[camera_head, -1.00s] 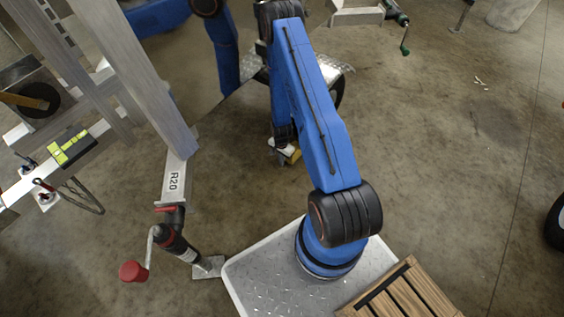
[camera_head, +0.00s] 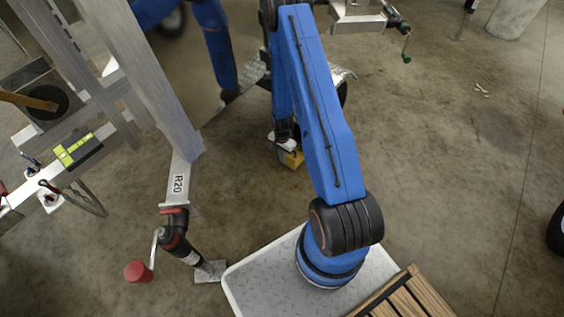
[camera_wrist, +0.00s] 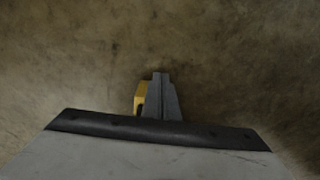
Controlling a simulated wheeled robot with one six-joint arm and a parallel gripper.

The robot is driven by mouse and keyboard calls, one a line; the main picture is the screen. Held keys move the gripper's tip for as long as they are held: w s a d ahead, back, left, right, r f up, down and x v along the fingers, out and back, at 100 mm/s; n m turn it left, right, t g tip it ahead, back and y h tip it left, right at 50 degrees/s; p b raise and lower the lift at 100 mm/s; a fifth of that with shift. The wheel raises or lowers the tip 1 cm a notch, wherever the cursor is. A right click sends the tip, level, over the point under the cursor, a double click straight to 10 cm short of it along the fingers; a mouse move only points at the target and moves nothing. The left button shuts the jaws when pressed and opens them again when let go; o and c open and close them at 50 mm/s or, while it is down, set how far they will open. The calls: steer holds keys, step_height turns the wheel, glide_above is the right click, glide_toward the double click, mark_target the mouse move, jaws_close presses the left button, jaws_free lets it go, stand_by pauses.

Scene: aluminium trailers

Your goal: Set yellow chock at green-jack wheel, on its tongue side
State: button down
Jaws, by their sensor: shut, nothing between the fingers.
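The yellow chock (camera_head: 293,159) shows at the floor, partly hidden by my arm and gripper. My gripper (camera_head: 284,147) points down right by it, mostly hidden by the wrist. In the wrist view my shut, empty fingers (camera_wrist: 161,95) have the yellow chock (camera_wrist: 139,97) close along their left side; I cannot tell whether they touch. The green-handled jack (camera_head: 404,38) is at the top, on a trailer frame (camera_head: 358,20). A dark wheel (camera_head: 343,92) under a tread-plate fender shows partly behind my arm, just above and right of the chock.
Another trailer's beam marked R20 (camera_head: 178,184) and its jack with a red handle (camera_head: 138,271) stand at the left. A green-yellow level (camera_head: 77,149) lies on that frame. Wooden slats (camera_head: 415,295) are at bottom right. The concrete floor right of my arm is mostly clear.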

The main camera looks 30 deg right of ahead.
steer(key=shift+r, duration=0.3)
steer(key=shift+r, duration=0.1)
steer(key=w+a+r+n+t, duration=0.1)
steer(key=w+r+n, duration=0.1)
steer(key=r, duration=0.8)
steer(key=w+a+r+n, duration=0.1)
steer(key=a+r, duration=0.1)
steer(key=r, duration=0.8)
steer(key=s+a+r+n+t, duration=0.1)
steer(key=s+a+r+n, duration=0.15)
steer(key=r, duration=0.75)
steer(key=s+a+r+n, duration=0.1)
steer(key=s+a+r, duration=0.2)
steer(key=r, duration=0.8)
steer(key=s+a+r+n+t, duration=0.1)
steer(key=s+a+r+n, duration=0.1)
steer(key=s+r, duration=0.4)
steer(key=s+a+r+n+t, duration=0.1)
steer(key=s+a+r+n, duration=0.1)
steer(key=s+r, duration=0.5)
steer(key=s+a+r+n, duration=0.3)
steer(key=s+r, duration=0.4)
steer(key=s, duration=0.8)
steer(key=shift+s+t, duration=0.3)
steer(key=shift+t, duration=0.1)
steer(key=shift+n, duration=0.25)
